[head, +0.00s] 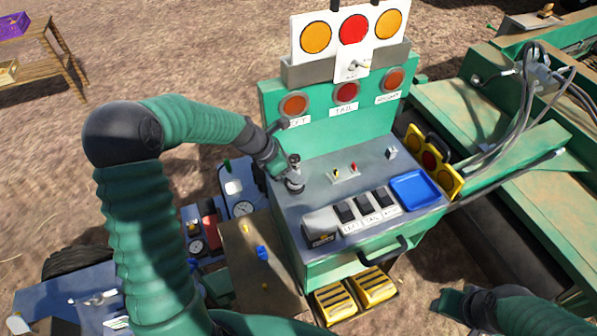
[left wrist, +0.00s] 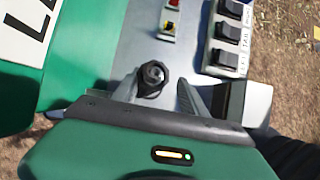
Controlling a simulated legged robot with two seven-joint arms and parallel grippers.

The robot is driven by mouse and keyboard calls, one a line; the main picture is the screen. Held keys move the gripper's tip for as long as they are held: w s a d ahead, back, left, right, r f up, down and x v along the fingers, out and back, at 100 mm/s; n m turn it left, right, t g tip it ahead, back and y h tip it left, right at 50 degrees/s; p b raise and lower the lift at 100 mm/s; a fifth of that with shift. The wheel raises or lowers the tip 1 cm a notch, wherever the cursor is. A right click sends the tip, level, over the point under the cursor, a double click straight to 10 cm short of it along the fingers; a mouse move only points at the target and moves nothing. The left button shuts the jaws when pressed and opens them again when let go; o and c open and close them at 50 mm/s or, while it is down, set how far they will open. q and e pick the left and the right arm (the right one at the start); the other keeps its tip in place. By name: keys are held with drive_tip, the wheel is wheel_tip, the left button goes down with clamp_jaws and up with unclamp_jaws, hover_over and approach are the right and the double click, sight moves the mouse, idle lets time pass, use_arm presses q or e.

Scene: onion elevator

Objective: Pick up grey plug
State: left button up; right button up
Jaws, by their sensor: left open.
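The grey plug (head: 295,184) stands upright on the left part of the grey console top. In the left wrist view the plug (left wrist: 152,77) shows from above as a dark grey round piece with a hole-like centre. My left gripper (head: 285,172) is at the plug, its fingers partly hidden in the head view. In the left wrist view my left gripper (left wrist: 157,90) is open, with the plug between the fingertips, nearer the left finger. I cannot tell whether that finger touches it. My right arm shows at the lower right of the head view; its jaws cannot be made out.
The green console (head: 340,262) has a red and yellow switch plate (head: 345,173), several black rocker switches (head: 363,205), a blue tray (head: 414,190) and a raised lamp panel (head: 345,103). A small grey toggle (head: 391,152) stands at the back right. Yellow pedals (head: 355,292) lie below.

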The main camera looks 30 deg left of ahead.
use_arm(q)
drive_tip(key=f, duration=0.1)
drive_tip(key=w+f, duration=0.2)
drive_tip(key=shift+a, duration=0.3)
drive_tip(key=shift+s+a, duration=0.15)
drive_tip(key=shift+a, duration=0.1)
drive_tip(key=shift+s+a+r, duration=0.1)
drive_tip(key=shift+s, duration=0.05)
drive_tip(key=shift+c, duration=0.3)
drive_tip(key=shift+s, duration=0.1)
drive_tip(key=shift+c, duration=1.3)
drive_tip(key=shift+d, duration=0.45)
clamp_jaws()
drive_tip(key=shift+r, duration=0.1)
use_arm(e)
drive_tip(key=shift+w+a+r, duration=0.15)
drive_tip(key=shift+a+r, duration=0.45)
drive_tip(key=shift+r, duration=0.05)
use_arm(q)
drive_tip(key=shift+a, duration=0.1)
